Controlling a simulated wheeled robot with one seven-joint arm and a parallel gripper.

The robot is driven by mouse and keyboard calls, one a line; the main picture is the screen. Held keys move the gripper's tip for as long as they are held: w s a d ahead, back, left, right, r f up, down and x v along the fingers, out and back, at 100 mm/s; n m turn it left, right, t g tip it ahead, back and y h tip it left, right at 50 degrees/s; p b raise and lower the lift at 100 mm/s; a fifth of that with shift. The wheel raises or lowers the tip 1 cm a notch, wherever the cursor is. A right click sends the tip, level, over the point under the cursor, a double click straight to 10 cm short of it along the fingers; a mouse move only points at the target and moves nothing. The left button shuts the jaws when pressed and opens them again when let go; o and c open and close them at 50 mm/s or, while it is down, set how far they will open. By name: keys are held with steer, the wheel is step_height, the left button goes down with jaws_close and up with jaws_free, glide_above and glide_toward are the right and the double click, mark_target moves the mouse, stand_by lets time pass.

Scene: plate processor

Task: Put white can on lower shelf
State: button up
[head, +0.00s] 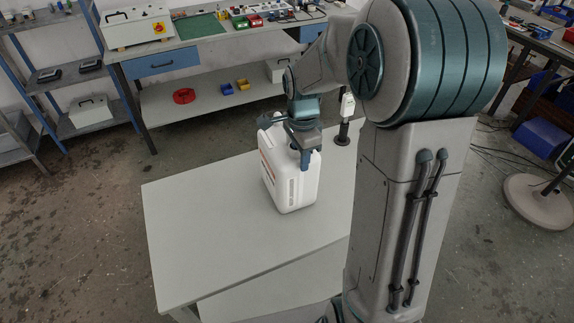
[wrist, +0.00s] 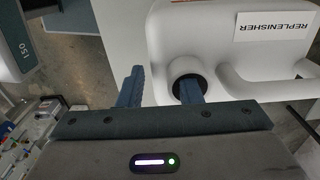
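The white can (head: 290,182) stands upright on the grey table, with an orange mark on its left side. In the wrist view the can (wrist: 215,45) shows its "REPLENISHER" label, its round neck and its handle on the right. My gripper (head: 288,148) is at the top of the can. In the wrist view my gripper's two blue fingers (wrist: 160,88) are apart. One overlaps the dark neck opening, the other is left of the can. Nothing is clearly clamped between them; contact cannot be told. A lower shelf (head: 275,300) shows partly below the table's front edge.
The table top (head: 200,230) is clear left of the can. A dark stand (head: 342,138) is behind it on the right. A workbench (head: 215,38) with a lower shelf (head: 165,108) stands behind, beside a blue-posted rack (head: 112,72). My arm hides the table's right side.

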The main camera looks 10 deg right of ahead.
steer(key=shift+c, duration=0.3)
jaws_close()
steer(key=shift+r, duration=0.15)
